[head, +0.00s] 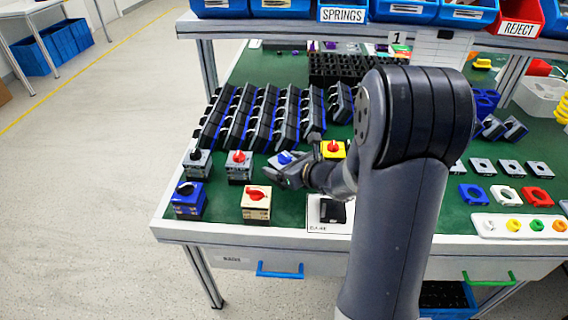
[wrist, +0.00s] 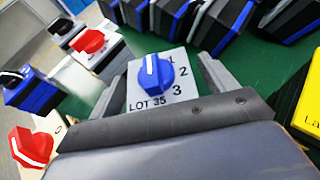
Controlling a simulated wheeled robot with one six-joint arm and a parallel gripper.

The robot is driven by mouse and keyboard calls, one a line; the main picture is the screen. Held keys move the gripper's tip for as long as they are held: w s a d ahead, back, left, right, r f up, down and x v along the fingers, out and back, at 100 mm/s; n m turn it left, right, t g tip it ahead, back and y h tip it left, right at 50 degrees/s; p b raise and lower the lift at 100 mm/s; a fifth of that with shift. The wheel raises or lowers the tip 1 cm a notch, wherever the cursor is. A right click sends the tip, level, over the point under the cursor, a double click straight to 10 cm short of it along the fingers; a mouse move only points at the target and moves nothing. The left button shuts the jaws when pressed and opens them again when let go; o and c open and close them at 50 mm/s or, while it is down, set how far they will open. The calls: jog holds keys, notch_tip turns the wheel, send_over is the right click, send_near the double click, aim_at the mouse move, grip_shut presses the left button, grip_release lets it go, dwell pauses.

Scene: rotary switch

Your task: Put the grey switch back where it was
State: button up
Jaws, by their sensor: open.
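A switch with a light grey plate and a blue knob (head: 285,158) stands in the back row on the green bench. In the wrist view its plate (wrist: 140,98) reads LOT 35 with 1, 2, 3, and the blue knob's white line points up. My gripper (head: 283,172) is open, with one finger on either side of this plate in the wrist view (wrist: 165,85); contact cannot be told. Two other grey-plated switches stand to its left, one with a red knob (head: 239,158) and one with a dark knob (head: 197,157). The switch's lower body is hidden.
A yellow switch (head: 333,150) is close on the right. A blue switch (head: 188,200) and a cream switch (head: 256,204) stand in front. A white marked pad (head: 316,217) lies at the bench's front edge. Racked dark switches (head: 262,112) fill the space behind.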

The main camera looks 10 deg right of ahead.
jog(key=shift+r+p, duration=0.8)
jog(key=v, duration=1.1)
jog(key=shift+s+d+p, duration=0.25)
jog(key=shift+s+p, duration=0.1)
jog(key=shift+s, duration=0.05)
jog(key=shift+f, duration=0.15)
jog(key=x, duration=0.4)
jog(key=b+x, duration=0.1)
jog(key=x, duration=0.3)
jog(key=b+x, duration=0.1)
jog(key=x, duration=0.3)
jog(key=shift+f, duration=0.45)
jog(key=shift+f+b, duration=0.15)
jog(key=shift+b, duration=0.3)
jog(key=shift+r+p, duration=0.35)
jog(key=shift+f, duration=0.15)
